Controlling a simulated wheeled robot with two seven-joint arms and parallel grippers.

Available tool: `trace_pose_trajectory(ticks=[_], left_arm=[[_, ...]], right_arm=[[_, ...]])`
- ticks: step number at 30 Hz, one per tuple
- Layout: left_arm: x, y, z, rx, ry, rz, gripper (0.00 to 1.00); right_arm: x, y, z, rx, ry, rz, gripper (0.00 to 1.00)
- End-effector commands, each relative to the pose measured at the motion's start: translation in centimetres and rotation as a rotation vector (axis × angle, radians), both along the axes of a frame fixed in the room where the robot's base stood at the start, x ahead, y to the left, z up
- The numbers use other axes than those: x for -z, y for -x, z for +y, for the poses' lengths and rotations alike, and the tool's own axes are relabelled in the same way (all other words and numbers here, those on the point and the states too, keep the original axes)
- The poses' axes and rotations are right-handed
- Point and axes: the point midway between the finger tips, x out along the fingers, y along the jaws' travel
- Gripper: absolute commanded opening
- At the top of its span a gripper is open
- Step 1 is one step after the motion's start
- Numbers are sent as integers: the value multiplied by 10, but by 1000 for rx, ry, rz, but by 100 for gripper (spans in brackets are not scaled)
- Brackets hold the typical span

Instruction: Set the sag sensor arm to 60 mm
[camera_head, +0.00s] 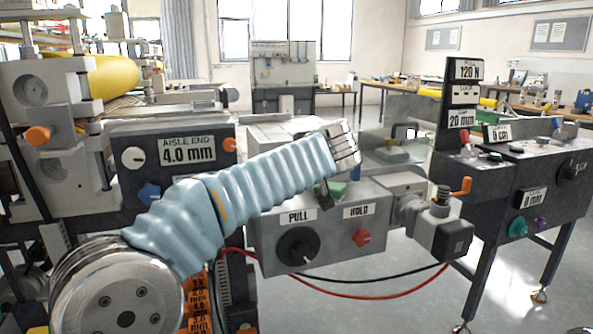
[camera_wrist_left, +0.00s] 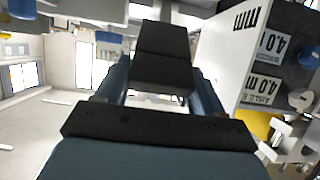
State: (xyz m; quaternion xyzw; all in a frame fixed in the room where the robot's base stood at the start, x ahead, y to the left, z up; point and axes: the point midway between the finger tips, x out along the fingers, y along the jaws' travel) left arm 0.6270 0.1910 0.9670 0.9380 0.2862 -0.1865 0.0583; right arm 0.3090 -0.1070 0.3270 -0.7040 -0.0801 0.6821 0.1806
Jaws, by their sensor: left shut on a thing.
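My left arm reaches in from the lower left in the head view. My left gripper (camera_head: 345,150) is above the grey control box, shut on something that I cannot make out. In the left wrist view its dark jaws (camera_wrist_left: 163,65) are close together, and what lies between them is hidden. A plate reading 20 mm (camera_head: 461,119) is on a dark post to the right, below a 120 N plate (camera_head: 468,70). I cannot tell which part is the sag sensor arm. My right gripper is not in view.
The control box (camera_head: 375,195) has a black PULL knob (camera_head: 298,247) and a red HOLD knob (camera_head: 362,238). An orange crank (camera_head: 461,187) sits to its right. An AISLE END 4.0 mm panel (camera_head: 187,150) is behind my arm. Red and black cables hang below the box.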

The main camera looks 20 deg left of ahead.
Motion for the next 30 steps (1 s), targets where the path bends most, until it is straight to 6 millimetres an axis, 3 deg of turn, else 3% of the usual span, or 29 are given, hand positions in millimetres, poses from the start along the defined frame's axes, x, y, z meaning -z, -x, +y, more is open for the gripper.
trace_pose_trajectory(ticks=[8, 22, 23, 26, 30], left_arm=[[-11, -9, 7, -1, -5, -3, 14], [-11, -10, 8, -3, -5, -1, 14], [-11, -10, 8, -3, -6, -1, 73], [-10, -10, 8, -3, -4, -1, 88], [-11, -9, 7, -2, -4, 0, 89]], right_arm=[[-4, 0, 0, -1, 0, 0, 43], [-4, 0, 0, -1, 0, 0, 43], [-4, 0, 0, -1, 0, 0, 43], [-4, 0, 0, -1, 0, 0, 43], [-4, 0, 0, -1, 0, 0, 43]])
